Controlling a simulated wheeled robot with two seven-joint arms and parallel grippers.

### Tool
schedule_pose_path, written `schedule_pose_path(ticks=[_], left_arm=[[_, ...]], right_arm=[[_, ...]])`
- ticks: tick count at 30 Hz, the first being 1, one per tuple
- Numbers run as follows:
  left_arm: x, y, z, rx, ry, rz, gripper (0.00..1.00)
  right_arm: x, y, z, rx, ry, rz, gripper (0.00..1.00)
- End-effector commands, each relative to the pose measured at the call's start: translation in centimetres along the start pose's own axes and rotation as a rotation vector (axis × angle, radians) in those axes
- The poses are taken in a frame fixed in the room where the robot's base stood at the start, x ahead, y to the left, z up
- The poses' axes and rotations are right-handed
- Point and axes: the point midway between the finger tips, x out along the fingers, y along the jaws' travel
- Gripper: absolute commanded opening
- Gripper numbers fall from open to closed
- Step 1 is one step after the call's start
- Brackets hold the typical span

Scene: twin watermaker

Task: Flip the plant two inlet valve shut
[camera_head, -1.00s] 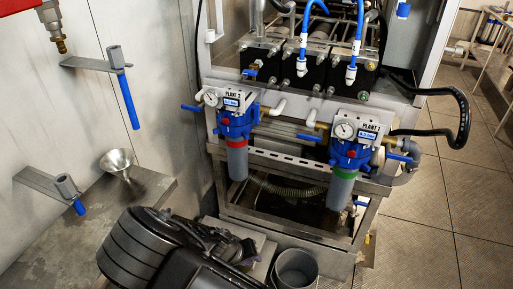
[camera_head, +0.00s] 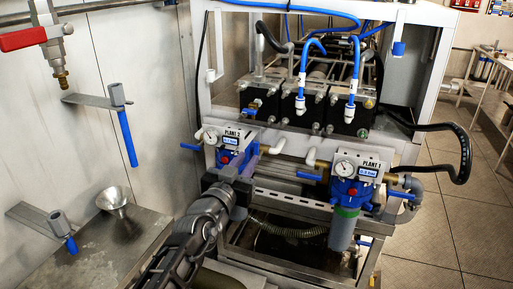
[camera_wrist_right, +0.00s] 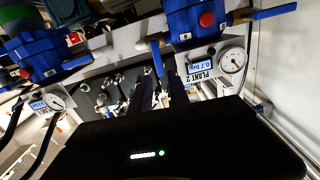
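The plant two unit (camera_head: 224,157) is a blue housing with a gauge and a "PLANT 2" label, left of centre in the head view. A blue lever (camera_head: 190,147) sticks out to its left. In the wrist view the unit (camera_wrist_right: 192,22) appears upside down at upper right, with a blue lever (camera_wrist_right: 272,12) at its far side. In the head view my right gripper (camera_head: 236,180) covers the unit's lower part. My left gripper is not in view.
The plant one unit (camera_head: 352,180) stands to the right with its own gauge and blue levers. Black pump blocks (camera_head: 300,108) and blue hoses are above. A steel bench (camera_head: 110,245) with a funnel (camera_head: 112,201) and wall-mounted blue-handled valves stand at left.

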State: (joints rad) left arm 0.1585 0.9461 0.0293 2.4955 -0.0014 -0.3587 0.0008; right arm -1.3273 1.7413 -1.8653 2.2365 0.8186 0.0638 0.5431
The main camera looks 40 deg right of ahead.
Motion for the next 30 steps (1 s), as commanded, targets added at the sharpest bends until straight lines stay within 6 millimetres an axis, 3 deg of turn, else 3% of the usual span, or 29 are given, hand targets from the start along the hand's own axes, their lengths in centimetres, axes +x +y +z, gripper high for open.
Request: schedule_pose_path(ticks=[5, 16, 27, 30], left_arm=[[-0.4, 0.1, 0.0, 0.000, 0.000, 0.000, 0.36], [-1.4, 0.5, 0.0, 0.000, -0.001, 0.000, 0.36], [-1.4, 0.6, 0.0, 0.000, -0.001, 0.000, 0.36], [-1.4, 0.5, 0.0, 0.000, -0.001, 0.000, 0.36]], right_arm=[[1.5, 0.1, 0.0, -0.001, -0.004, 0.003, 0.22], [6.9, 0.1, 0.0, -0.001, -0.003, 0.003, 0.22], [7.7, 0.1, 0.1, -0.002, -0.002, 0.001, 0.22], [7.7, 0.1, 0.1, -0.002, -0.002, 0.001, 0.15]])
